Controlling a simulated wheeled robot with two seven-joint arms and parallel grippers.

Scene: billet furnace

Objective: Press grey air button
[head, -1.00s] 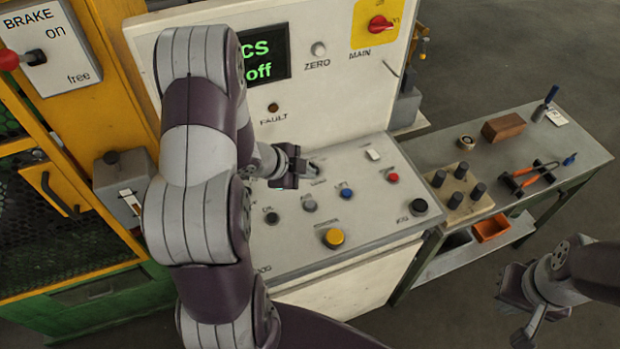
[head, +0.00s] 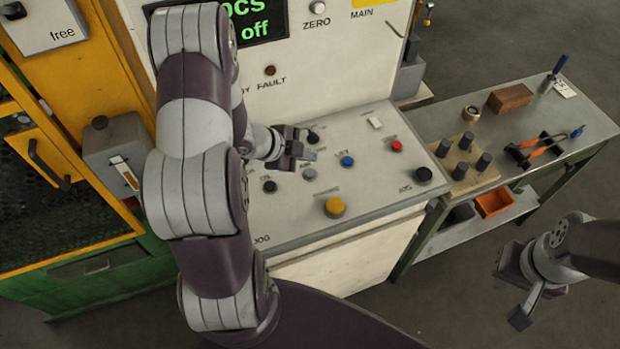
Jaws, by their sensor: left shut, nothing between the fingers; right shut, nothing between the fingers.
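The grey air button (head: 309,174) is a small round knob on the sloped panel (head: 378,188), between a black button (head: 270,186) and a blue button (head: 347,160). My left gripper (head: 306,153) is shut and empty over the panel, just above the grey button in the picture. A gap shows between them in this view; its height over the panel is hard to judge. My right gripper (head: 514,293) is shut and empty, off to the right over the floor, away from the panel.
A yellow button (head: 335,207), a red button (head: 396,145), a white button (head: 375,122) and a black knob (head: 423,174) share the panel. The upright board with the screen (head: 245,22) stands behind. A side table (head: 540,115) holds tools and pegs.

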